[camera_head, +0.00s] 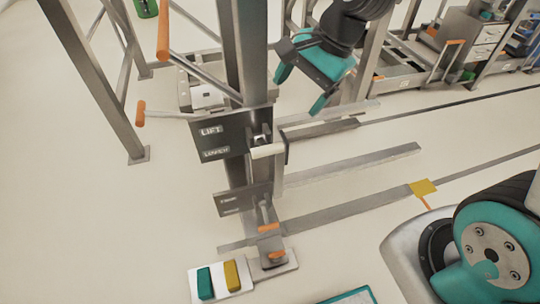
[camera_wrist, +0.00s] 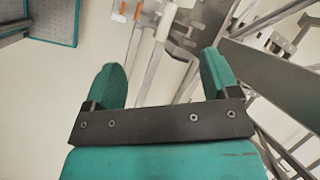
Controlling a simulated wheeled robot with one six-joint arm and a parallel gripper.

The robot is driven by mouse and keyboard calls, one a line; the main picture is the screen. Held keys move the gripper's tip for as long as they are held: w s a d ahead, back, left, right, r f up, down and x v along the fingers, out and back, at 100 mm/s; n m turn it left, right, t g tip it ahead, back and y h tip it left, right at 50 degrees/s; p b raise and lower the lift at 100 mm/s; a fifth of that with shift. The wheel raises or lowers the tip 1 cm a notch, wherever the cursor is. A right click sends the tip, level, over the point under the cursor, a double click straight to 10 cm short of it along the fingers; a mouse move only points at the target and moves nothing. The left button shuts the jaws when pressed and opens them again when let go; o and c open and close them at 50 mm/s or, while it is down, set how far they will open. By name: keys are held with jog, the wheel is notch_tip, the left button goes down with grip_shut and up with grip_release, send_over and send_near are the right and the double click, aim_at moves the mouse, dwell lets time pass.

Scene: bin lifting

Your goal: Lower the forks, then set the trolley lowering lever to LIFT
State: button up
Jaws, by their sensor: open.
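The trolley mast (camera_head: 252,50) stands upright in the head view. A dark plate (camera_head: 235,138) on it reads LIFT above LOWER. A lever with a pale handle (camera_head: 268,150) sticks out at the plate's right side, roughly level with the LOWER label; its exact setting is hard to tell. Two grey forks (camera_head: 355,164) extend right, low near the floor. My gripper (camera_head: 299,92) is open and empty, above and right of the plate, apart from the lever. In the wrist view, its fingers (camera_wrist: 162,78) are spread, with orange-tipped and pale handles visible beyond them.
Long orange-ended handles (camera_head: 163,35) rise left of the mast. A smaller plate with an orange-marked lever (camera_head: 268,228) is below. A teal block (camera_head: 205,283) and a yellow block (camera_head: 231,275) sit at the base. A metal frame post (camera_head: 95,80) stands left. Shelving is at upper right.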

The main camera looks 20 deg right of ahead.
aim_at(269, 146)
jog(key=w+d+f+m+b, duration=0.2)
jog(key=w+d+f+m, duration=0.1)
jog(key=w+f+m, duration=0.3)
jog(key=shift+t, duration=0.4)
jog(key=x, duration=0.5)
jog(key=s+b+x, duration=0.1)
jog(key=x, duration=0.5)
jog(key=b+x, duration=0.1)
jog(key=x, duration=0.5)
jog(key=shift+s+f, duration=0.15)
jog(key=shift+f, duration=0.2)
jog(key=shift+c, duration=0.5)
